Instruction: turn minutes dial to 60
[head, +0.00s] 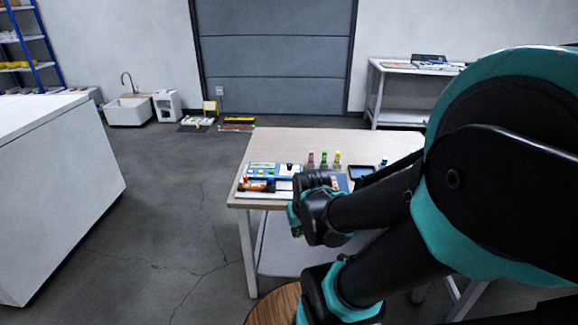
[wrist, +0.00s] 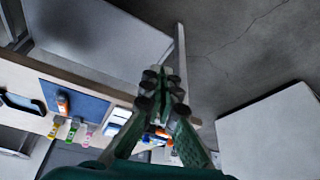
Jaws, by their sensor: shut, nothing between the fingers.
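In the head view my dark wrist is at the table's front left, before and right of the panel; the fingertips are not clear there.
On the table (head: 380,140) stand pink (head: 311,159), green (head: 323,159) and yellow (head: 337,159) capped bottles. An orange item (head: 256,185) lies near the left front edge. A black tray (wrist: 22,102) and a blue mat (wrist: 85,103) lie farther right. Open floor is left.

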